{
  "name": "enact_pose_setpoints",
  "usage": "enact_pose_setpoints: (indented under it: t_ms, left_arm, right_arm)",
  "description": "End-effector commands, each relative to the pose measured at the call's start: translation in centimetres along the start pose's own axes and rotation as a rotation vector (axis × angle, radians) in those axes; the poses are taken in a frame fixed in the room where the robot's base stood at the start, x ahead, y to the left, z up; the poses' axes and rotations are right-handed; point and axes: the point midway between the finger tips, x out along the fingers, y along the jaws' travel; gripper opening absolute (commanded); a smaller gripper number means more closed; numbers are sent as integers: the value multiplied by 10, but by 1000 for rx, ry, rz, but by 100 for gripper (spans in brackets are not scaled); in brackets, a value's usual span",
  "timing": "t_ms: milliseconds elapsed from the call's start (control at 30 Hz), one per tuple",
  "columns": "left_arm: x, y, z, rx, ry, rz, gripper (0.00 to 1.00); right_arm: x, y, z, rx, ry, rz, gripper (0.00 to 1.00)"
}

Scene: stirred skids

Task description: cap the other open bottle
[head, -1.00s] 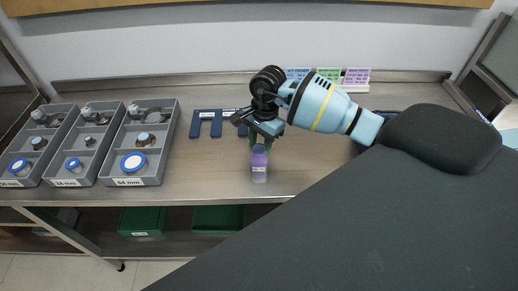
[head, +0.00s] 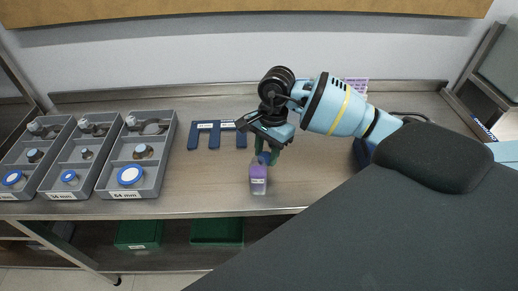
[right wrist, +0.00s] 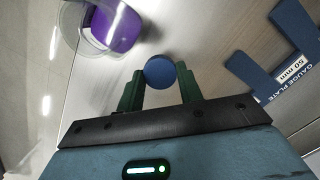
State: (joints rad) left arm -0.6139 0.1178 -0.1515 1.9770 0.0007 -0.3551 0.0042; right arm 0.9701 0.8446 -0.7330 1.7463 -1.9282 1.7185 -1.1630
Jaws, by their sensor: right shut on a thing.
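A small bottle with a purple upper part and white label (head: 258,181) stands upright near the table's front edge. In the right wrist view its purple round part (right wrist: 122,30) shows at upper left, with clear wall around it. My right gripper (head: 267,153) is just behind the bottle. In the right wrist view its green fingers (right wrist: 160,88) are shut on a round blue cap (right wrist: 160,71), apart from the bottle in that picture. Whether the cap and bottle touch in depth I cannot tell. My left gripper is not in view.
Three grey divided trays (head: 157,184) with blue-ringed lids and metal-coloured parts stand at the left. Blue gauge plates (head: 194,137) lie behind the bottle to the left. A purple card (head: 358,84) stands at the back. Green bins (head: 217,231) sit below. The table between trays and bottle is clear.

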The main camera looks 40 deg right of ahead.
Motion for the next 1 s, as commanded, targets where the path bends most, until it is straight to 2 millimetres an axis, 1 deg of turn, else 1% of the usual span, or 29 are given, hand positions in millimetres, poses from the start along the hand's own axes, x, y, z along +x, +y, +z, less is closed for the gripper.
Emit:
enact_pose_setpoints:
  t_ms: [33,400,600,800,1000]
  left_arm:
    - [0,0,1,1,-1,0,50]
    - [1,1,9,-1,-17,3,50]
    - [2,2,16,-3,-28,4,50]
    - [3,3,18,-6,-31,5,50]
    - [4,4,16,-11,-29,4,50]
  right_arm:
    - [0,9,-1,1,3,2,15]
    - [-4,76,7,-1,3,4,15]
    - [-6,108,11,0,3,6,15]
    - [-9,124,13,2,1,2,15]
    - [-10,129,14,0,0,1,15]
